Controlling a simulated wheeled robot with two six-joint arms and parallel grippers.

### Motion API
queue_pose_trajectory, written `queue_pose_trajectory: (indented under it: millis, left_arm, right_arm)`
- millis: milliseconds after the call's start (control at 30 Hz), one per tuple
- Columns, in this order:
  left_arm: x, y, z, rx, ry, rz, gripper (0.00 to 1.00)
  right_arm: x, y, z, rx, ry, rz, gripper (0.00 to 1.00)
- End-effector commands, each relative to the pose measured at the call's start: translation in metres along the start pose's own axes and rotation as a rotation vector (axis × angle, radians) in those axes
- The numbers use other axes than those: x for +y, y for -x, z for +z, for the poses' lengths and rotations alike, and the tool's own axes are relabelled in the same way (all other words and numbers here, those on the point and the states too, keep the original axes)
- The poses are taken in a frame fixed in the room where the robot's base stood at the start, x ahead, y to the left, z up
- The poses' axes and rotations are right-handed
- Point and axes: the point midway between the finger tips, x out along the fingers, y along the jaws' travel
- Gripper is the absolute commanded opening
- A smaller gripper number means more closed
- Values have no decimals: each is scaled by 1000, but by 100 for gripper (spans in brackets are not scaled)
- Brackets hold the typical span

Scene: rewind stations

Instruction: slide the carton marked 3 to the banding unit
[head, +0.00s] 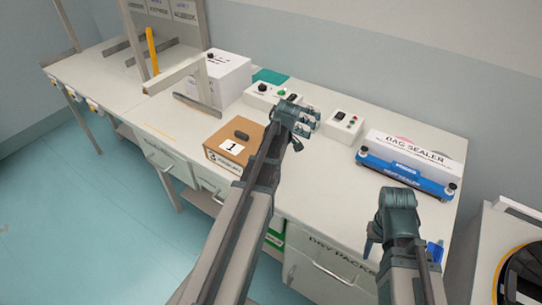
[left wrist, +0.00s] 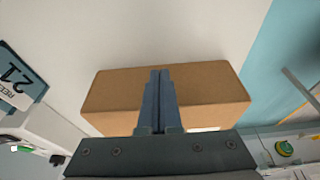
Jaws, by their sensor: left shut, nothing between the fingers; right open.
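No carton showing a 3 is visible. A brown carton with a white label reading 1 (head: 222,154) lies on the bench in the head view, with a dark piece on its top. My left gripper (head: 303,122) is over the bench to the right of that carton. In the left wrist view its shut, empty fingers (left wrist: 160,80) overlap a plain brown carton (left wrist: 215,85); its number cannot be read, and contact cannot be told. My right gripper (head: 397,212) is open at the bench's right front. I cannot tell which device is the banding unit.
Control boxes with buttons (head: 345,126) stand along the back. A blue and white bag sealer (head: 405,170) is at the right. A white box (head: 228,78) and a metal frame stand at the left. The bench between carton and sealer has clear room.

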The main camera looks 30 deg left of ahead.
Motion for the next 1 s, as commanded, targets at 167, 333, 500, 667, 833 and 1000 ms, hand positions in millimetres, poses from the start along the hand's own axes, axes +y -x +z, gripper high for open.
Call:
queue_pose_trajectory:
  millis: [167,333,500,667,833,1000]
  left_arm:
    - [0,-1,-4,0,1,0,0]
    - [2,-12,-41,1,7,-1,0]
    - [2,-28,-92,0,7,-2,0]
    - [2,-42,-138,1,6,-1,0]
    - [3,-56,-188,1,5,-1,0]
    - [3,-71,-237,1,5,-1,0]
  right_arm:
    - [0,0,0,0,0,0,50]
    - [0,0,0,0,0,0,50]
    - [0,0,0,0,0,0,50]
    - [0,0,0,0,0,0,50]
    - [0,0,0,0,0,0,50]
    - [0,0,0,0,0,0,50]
